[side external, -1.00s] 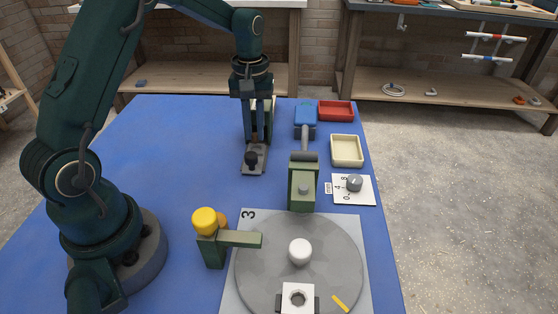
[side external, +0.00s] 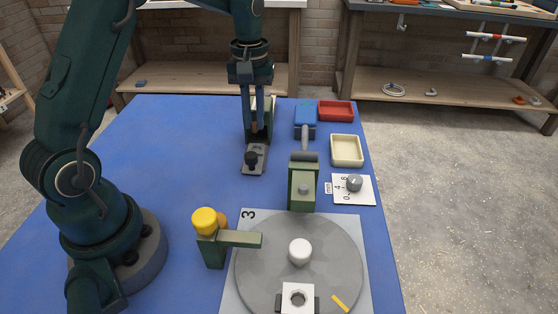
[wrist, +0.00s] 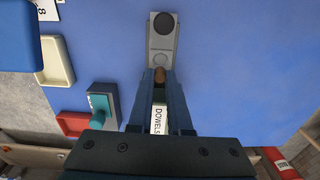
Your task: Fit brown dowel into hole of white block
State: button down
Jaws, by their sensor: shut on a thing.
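The brown dowel (wrist: 160,76) shows between my fingertips in the wrist view. My gripper (wrist: 160,82) is shut on it. In the side view, my gripper (side external: 254,122) points down over the dowel holder (side external: 254,160) at the back of the blue table. Little of the dowel shows in that view, and I cannot tell whether its lower end is clear of the holder. The white block (side external: 287,289) sits at the front of the grey turntable (side external: 255,282), between dark jaws, with its hole facing up. It is well away from my gripper.
A green post with a yellow knob (side external: 204,221) and a side arm stands left of the turntable. A green block unit (side external: 303,190) with a blue-ended tool stands behind it. Cream (side external: 346,150) and red (side external: 336,110) trays and a dial (side external: 354,183) lie right. The table's middle-left is clear.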

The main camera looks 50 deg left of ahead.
jog(key=s+d+r+m, duration=0.6)
jog(key=d+r+m, duration=0.2)
jog(key=r, duration=0.1)
jog(key=s+d+f, duration=0.2)
jog(key=s+d, duration=0.3)
jog(key=d, duration=0.6)
jog(key=s+d+f, duration=0.3)
jog(key=s+d, duration=0.2)
jog(key=d, duration=0.7)
jog(key=shift+s+m, duration=0.15)
jog(key=shift+m, duration=0.25)
jog(key=shift+f, duration=0.15)
jog(key=shift+f, duration=2.65)
jog(key=shift+f, duration=0.7)
